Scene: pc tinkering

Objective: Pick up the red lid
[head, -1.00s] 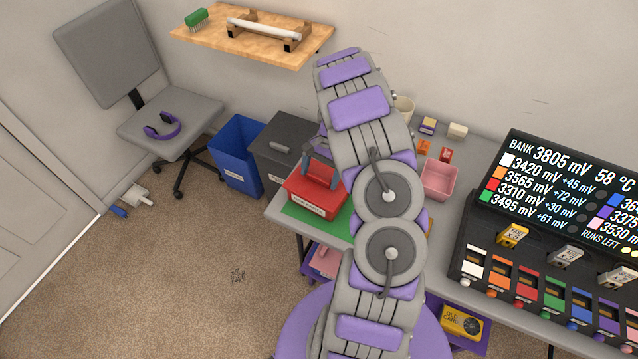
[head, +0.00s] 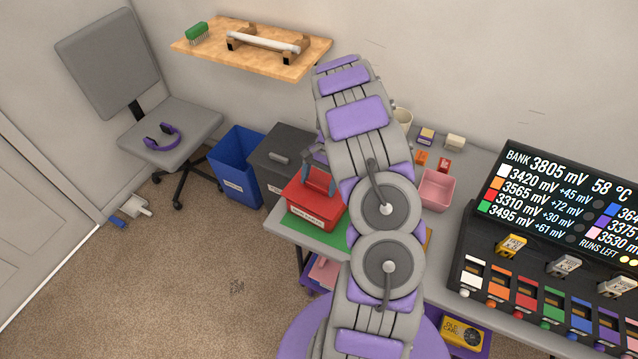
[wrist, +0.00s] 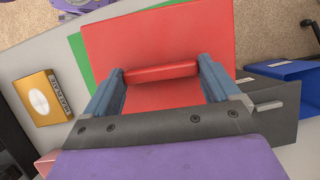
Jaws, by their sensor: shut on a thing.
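The red lid (wrist: 155,38) fills the upper middle of the wrist view, with a raised red handle bar (wrist: 160,72) across it. It also shows in the head view (head: 303,188) on top of a red box (head: 312,214) with a white label. My gripper (wrist: 160,75) has its two blue-grey fingers at the two ends of the handle, shut on it. In the head view my gripper (head: 318,178) reaches down onto the lid, and my arm hides part of the box's right side. I cannot tell whether the lid is apart from the box.
The box stands on a green mat (head: 300,229) at the table's left end. A dark grey bin (head: 283,150) and a blue bin (head: 236,170) stand behind and left. A pink tray (head: 436,190) and a yellow box (wrist: 42,98) lie nearby.

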